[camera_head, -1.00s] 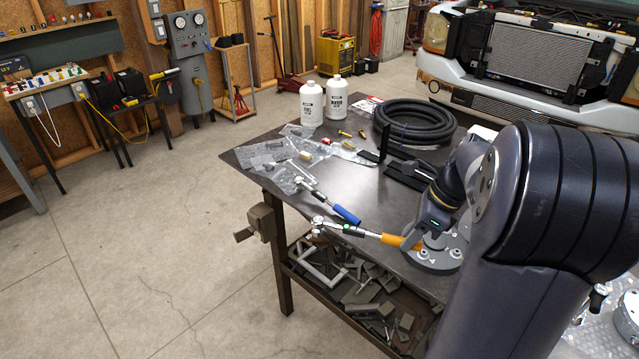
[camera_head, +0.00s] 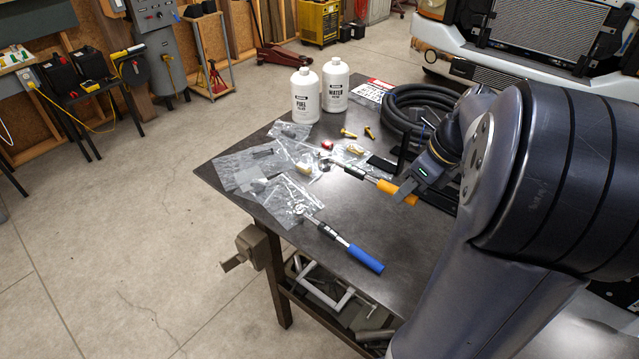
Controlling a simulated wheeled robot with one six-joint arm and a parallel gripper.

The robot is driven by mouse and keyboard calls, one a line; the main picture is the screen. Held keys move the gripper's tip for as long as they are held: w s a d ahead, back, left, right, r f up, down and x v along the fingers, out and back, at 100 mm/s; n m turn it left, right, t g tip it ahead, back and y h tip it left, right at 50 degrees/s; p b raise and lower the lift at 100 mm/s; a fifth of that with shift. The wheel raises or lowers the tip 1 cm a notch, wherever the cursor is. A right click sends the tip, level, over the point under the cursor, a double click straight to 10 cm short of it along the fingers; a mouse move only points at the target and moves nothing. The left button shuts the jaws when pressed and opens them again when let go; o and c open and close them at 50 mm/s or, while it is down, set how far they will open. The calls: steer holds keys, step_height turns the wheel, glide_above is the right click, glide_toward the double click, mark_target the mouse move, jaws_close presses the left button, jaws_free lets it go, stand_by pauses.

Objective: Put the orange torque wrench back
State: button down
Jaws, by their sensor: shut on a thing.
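The orange torque wrench (camera_head: 361,173) has an orange handle and a dark and silver shaft. My gripper (camera_head: 407,192) is shut on its orange handle, and the wrench's head points left over the bags on the table. I cannot tell whether the wrench touches the table or hangs just above it. A second torque wrench with a blue handle (camera_head: 364,258) lies on the dark table (camera_head: 300,250), nearer the front edge. My arm hides the right part of the table.
Clear plastic bags (camera_head: 262,165) of small parts cover the table's left end. Two white bottles, fuel (camera_head: 305,97) and water (camera_head: 335,87), stand at the back, with a coiled black hose (camera_head: 415,105) to their right. A vise (camera_head: 247,247) sticks out at the table's left side.

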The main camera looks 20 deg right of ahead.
steer(key=shift+w+f, duration=0.1)
steer(key=shift+w, duration=0.25)
step_height(320, 180, down, 10)
steer(key=shift+s+r, duration=0.1)
steer(key=c, duration=1.3)
jaws_free()
steer(key=shift+r, duration=0.1)
steer(key=v, duration=1.2)
